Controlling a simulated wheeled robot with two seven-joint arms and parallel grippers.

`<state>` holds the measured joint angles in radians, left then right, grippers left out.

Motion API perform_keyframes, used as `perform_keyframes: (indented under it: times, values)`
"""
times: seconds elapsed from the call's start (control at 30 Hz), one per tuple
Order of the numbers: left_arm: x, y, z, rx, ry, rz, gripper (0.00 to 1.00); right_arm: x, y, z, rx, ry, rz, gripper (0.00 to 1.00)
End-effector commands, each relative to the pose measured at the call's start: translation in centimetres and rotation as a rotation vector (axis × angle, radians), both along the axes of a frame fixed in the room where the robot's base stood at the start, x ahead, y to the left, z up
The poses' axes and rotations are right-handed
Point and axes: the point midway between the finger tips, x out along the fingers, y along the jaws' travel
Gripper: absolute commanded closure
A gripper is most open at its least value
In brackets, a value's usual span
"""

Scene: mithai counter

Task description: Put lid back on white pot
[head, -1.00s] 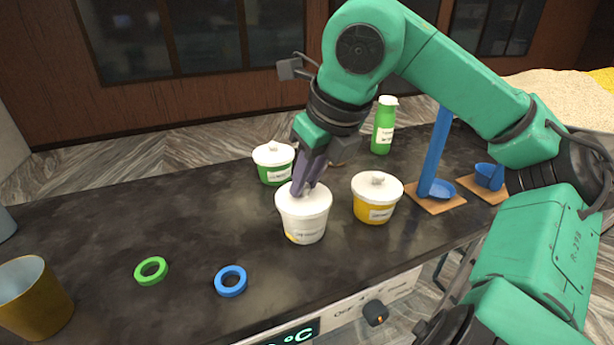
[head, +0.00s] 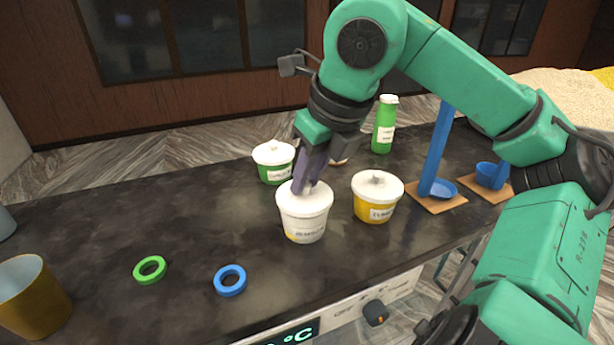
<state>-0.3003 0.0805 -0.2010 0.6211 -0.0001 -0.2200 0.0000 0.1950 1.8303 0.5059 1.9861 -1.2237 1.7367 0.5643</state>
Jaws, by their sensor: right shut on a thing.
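The white pot (head: 304,229) stands upright on the dark counter, with a label on its front. Its white lid (head: 290,198) lies level over the pot's rim; whether it is fully seated is hard to tell. My right gripper (head: 305,188) comes down from above and is shut on the lid's knob, which the fingers hide. My left gripper is not in view.
A yellow pot (head: 375,208) with a white lid stands close on the right. A green pot (head: 272,172) is behind on the left, a green bottle (head: 384,126) behind. Green (head: 149,270) and blue (head: 230,281) rings and a brass cup (head: 33,297) are at left front. Blue scoops (head: 440,187) stand right.

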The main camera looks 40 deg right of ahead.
Motion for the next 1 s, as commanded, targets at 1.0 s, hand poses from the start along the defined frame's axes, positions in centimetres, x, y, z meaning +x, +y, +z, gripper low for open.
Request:
perform_keyframes:
  times: [1.0]
  values:
    - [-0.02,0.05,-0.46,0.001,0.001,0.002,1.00,-0.01,0.03,-0.30,0.000,0.000,0.000,1.00]
